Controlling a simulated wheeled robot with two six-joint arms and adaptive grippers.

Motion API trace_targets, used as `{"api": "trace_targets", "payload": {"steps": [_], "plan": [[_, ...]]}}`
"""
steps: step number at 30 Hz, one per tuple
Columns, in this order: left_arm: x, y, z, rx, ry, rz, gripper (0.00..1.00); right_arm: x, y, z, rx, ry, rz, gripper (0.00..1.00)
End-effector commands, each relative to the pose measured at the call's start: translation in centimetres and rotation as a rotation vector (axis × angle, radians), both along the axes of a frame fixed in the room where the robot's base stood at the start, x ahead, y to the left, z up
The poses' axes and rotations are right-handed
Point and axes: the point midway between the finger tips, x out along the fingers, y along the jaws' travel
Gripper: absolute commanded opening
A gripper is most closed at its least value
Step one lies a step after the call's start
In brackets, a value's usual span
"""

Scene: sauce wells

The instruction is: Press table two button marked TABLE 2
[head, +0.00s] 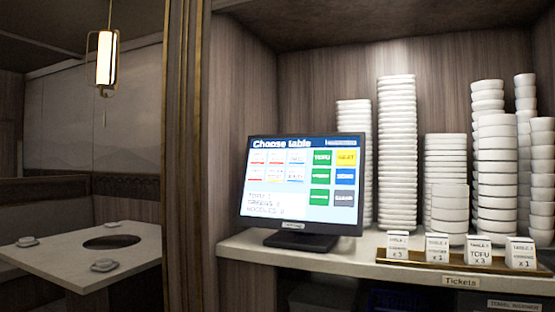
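A black touch screen monitor (304,184) stands on the counter, its display lit and headed "Choose table". On the left of the display is a grid of small white buttons (277,166) with coloured lines. Their labels are too small to read, so I cannot tell which one is marked TABLE 2. On the right are green, yellow, blue and grey buttons, with TOFU legible on a green one (322,158). Below the white grid, dark text lists several items, including noodles. Neither of my grippers is in view.
Tall stacks of white plates (397,150) and bowls (498,170) stand behind and right of the monitor. Several ticket cards (437,248) stand in a wooden holder at the front of the counter (340,262). A dining table (60,250) is at left, beyond a wooden post (186,150).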

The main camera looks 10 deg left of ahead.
Motion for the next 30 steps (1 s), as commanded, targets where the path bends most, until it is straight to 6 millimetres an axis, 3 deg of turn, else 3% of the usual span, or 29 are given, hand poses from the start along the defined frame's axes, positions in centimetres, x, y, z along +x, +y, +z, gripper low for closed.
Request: {"api": "trace_targets", "payload": {"steps": [4, 7, 8, 30], "plan": [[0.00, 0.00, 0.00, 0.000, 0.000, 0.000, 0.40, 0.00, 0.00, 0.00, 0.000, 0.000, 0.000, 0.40], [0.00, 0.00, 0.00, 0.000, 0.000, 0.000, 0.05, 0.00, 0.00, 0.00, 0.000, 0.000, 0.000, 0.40], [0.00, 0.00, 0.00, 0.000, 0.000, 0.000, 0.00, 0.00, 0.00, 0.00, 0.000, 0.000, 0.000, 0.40], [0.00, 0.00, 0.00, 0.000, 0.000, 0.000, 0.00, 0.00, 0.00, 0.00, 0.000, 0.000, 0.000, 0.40]]}}
